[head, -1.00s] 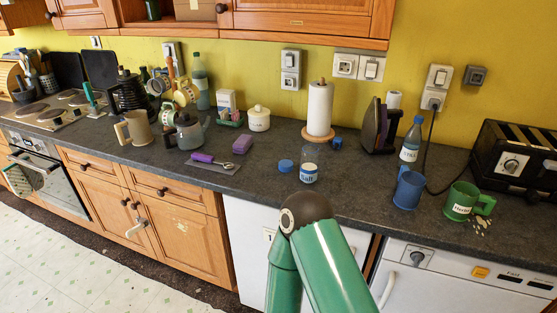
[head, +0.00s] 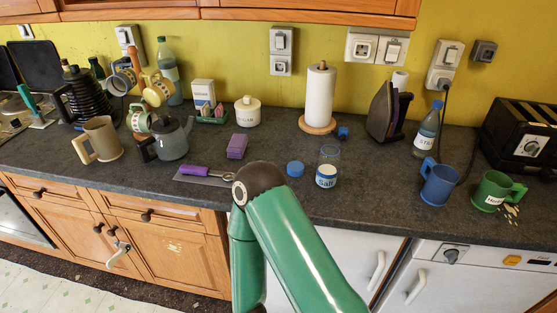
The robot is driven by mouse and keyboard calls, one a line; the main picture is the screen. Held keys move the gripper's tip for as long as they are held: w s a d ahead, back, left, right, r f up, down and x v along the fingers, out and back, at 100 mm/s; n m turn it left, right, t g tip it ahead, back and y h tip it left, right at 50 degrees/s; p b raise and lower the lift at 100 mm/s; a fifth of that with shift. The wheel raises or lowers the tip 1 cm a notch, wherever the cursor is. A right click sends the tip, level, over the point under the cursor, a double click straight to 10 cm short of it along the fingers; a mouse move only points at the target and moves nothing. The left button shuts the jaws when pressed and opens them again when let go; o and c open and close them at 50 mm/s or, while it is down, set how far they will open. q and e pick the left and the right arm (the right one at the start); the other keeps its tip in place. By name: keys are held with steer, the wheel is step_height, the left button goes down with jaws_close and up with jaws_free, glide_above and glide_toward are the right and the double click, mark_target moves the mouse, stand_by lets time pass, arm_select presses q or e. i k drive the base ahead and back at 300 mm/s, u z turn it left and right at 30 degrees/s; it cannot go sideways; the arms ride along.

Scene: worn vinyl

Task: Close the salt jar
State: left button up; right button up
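The salt jar (head: 326,182) stands upright on the dark worktop right of the middle. Its lower part carries a white and blue "Salt" label, and clear glass shows above. No lid is on it. A round blue lid (head: 295,169) lies flat on the worktop just left of the jar, apart from it. One of my arms, green with a black joint, rises at the bottom middle, in front of the worktop. Neither of my grippers shows.
A paper towel roll (head: 319,97) stands behind the jar, with a small blue object (head: 343,133) beside it. A blue mug (head: 439,184), a bottle (head: 427,132) and a green mug (head: 493,191) stand to the right. A purple-handled tool (head: 205,172) lies left.

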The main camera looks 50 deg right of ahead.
mark_target(329, 158)
steer(key=z, duration=4.65)
steer(key=k, duration=0.15)
steer(key=u, duration=1.85)
steer(key=i, duration=0.55)
steer(key=u, duration=0.1)
